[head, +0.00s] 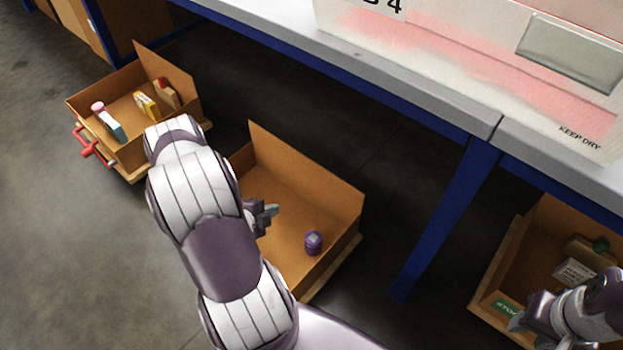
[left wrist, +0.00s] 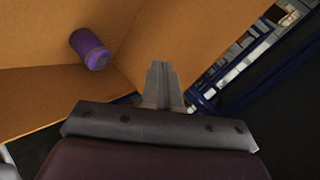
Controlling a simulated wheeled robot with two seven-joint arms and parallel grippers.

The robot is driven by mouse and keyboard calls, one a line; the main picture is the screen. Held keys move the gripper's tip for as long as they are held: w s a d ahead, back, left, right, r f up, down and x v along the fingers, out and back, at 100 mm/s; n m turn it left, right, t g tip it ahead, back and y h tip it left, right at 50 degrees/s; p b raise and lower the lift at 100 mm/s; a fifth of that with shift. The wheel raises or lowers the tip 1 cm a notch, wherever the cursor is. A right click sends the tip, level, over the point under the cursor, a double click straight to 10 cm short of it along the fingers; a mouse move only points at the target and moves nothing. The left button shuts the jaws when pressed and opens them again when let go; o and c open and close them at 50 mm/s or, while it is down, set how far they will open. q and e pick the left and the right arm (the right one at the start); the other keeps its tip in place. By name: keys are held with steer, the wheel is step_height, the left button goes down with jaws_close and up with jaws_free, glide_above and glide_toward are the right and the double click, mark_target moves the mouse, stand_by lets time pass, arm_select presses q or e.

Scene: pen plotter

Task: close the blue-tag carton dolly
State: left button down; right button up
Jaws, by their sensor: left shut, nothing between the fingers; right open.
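A middle open carton (head: 290,180) on a wooden dolly stands partly under the bench, with a purple can (head: 313,242) inside. My left arm covers its near left side, and I see no blue tag on it. My left gripper (head: 266,213) is shut and empty, over this carton's left part. The left wrist view shows the shut fingers (left wrist: 160,82) in front of a cardboard wall, with the purple can (left wrist: 90,50) at upper left. My right gripper (head: 528,334) is open, at the near side of a right carton with a green tag (head: 507,306).
A left carton (head: 122,85) on a dolly with a red handle (head: 92,147) holds several small items. The bench edge (head: 350,62) and blue leg (head: 440,220) stand behind and right of the middle carton. Bare floor (head: 60,250) lies at the left.

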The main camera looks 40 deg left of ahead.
arm_select(q)
step_height(320, 180, up, 4)
steer(key=w+d+m+t+h, duration=0.1)
steer(key=w+m+t, duration=0.2)
steer(key=m+t, duration=0.15)
steer(key=b, duration=0.7)
glide_toward(319, 170)
steer(key=shift+m+g, duration=0.45)
steer(key=x, duration=0.5)
steer(key=shift+w, duration=0.25)
steer(key=shift+w+r, duration=0.25)
steer(key=shift+w, duration=0.35)
arm_select(e)
step_height(319, 170, down, 7)
arm_select(q)
steer(key=shift+d, duration=0.1)
